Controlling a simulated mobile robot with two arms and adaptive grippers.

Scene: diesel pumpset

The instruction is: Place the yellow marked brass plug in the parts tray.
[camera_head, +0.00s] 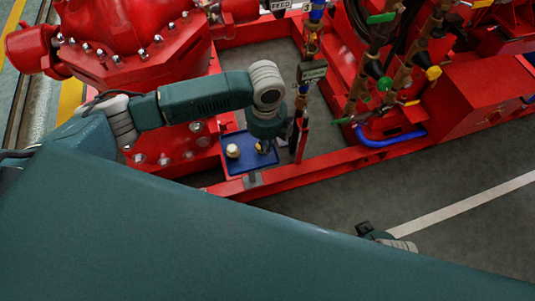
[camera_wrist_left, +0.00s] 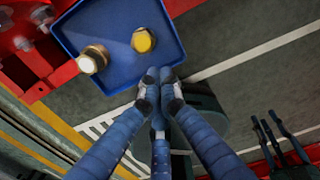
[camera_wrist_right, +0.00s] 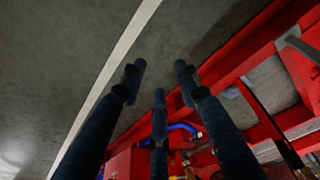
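The blue parts tray (camera_head: 240,138) lies on the red frame, and its rim and floor show large in the left wrist view (camera_wrist_left: 118,20). In it stand a brass plug with a yellow top (camera_wrist_left: 142,41) and a brass plug with a whitish top (camera_wrist_left: 92,59). The head view shows the yellow-topped plug (camera_head: 262,148) and the whitish-topped plug (camera_head: 233,151). My right gripper (camera_wrist_right: 158,82) is open and empty over the floor beside the red frame.
Upright pipes and valves with a hanging tag (camera_head: 312,72) stand close right of my left wrist. Grey floor (camera_head: 450,170) with a white line is clear in front.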

